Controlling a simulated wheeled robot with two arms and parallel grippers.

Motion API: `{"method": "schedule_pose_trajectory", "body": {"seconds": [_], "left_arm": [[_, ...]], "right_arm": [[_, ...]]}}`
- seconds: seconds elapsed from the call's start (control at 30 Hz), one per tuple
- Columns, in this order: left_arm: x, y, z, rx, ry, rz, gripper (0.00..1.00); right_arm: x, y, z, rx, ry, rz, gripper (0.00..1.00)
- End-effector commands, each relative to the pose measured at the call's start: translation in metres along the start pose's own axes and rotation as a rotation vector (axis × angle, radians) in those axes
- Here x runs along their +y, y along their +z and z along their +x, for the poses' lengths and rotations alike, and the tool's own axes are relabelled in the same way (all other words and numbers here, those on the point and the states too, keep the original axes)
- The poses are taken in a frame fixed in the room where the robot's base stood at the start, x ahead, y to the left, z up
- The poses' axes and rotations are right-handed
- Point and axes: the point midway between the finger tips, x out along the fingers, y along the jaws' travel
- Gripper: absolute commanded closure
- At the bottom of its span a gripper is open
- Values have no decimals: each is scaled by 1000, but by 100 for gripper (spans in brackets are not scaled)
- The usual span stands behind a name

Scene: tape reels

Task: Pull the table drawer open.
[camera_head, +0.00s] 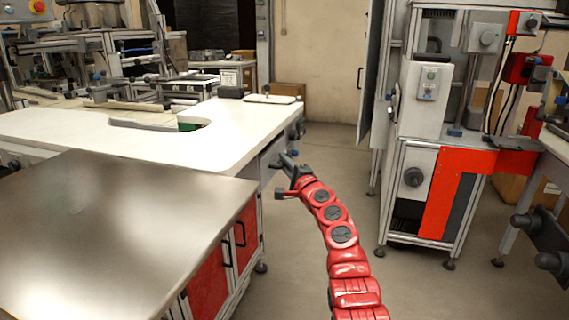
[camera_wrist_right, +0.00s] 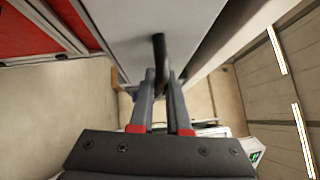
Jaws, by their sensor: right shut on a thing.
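The white-topped table (camera_head: 200,150) stands left of centre in the head view. A grey drawer front (camera_head: 268,158) shows under its right end; it also fills the top middle of the right wrist view (camera_wrist_right: 118,28). A dark bar handle (camera_wrist_right: 158,48) stands out from that front. My right gripper (camera_head: 285,162) is at the drawer, its arm reaching up from the bottom. In the right wrist view its two fingers (camera_wrist_right: 160,88) are closed on the handle. I cannot tell whether the drawer stands open at all. My left gripper is not in view.
A metal-topped cabinet (camera_head: 100,220) with red doors stands close on the left, in front of the table. A machine frame (camera_head: 430,140) with a red panel stands on the right. The floor (camera_head: 325,150) between table and machine is clear. A cardboard box (camera_head: 287,92) lies behind.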

Motion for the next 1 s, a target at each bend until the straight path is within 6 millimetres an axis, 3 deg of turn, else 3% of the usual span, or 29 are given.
{"method": "schedule_pose_trajectory", "body": {"seconds": [0.57,0.77,1.0], "left_arm": [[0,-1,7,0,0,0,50],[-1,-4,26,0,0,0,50],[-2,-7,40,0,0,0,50]], "right_arm": [[-2,-6,-6,0,3,-1,100],[-9,-28,-27,2,4,-2,100],[-18,-68,-68,3,3,-3,100]]}}
